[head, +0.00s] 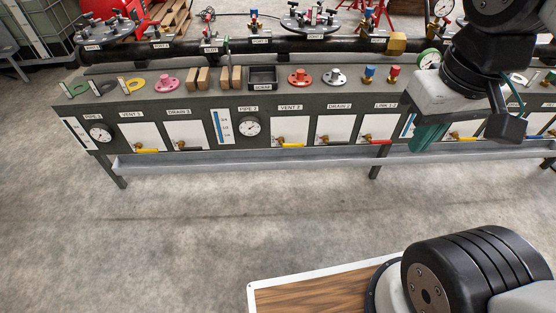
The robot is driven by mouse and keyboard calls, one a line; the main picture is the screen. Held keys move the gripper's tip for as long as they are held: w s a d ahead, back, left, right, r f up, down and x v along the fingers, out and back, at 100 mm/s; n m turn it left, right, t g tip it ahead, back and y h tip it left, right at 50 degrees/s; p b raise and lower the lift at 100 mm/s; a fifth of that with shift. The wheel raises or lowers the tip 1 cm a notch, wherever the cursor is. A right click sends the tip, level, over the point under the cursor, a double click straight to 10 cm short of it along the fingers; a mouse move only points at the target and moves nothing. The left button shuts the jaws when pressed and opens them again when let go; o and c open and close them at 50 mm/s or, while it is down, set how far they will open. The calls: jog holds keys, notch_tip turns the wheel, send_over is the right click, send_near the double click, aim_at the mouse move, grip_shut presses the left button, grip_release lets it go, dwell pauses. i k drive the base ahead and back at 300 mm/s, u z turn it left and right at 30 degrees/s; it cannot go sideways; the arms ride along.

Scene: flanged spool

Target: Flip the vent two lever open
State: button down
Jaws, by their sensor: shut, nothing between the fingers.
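The vent 2 lever (292,146) is a yellow handle on a small brass valve, in front of a white panel below the "VENT 2" label (290,107). It lies nearly level and points right. My gripper (418,146) hangs at the right of the head view, with teal fingers pointing down in front of the bench. It is shut and empty, well to the right of the lever and apart from it. My wrist and gripper hide part of the bench face there.
A round gauge (249,127) sits left of vent 2. A grey trough (240,158) runs below the valves. Flanges and blocks stand on the bench top.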

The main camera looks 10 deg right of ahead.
aim_at(280, 140)
jog(key=u, duration=0.45)
jog(key=k, duration=0.5)
jog(key=u, duration=1.05)
jog(key=i, duration=1.2)
jog(key=z, duration=0.6)
jog(key=i, duration=0.75)
jog(key=z, duration=0.7)
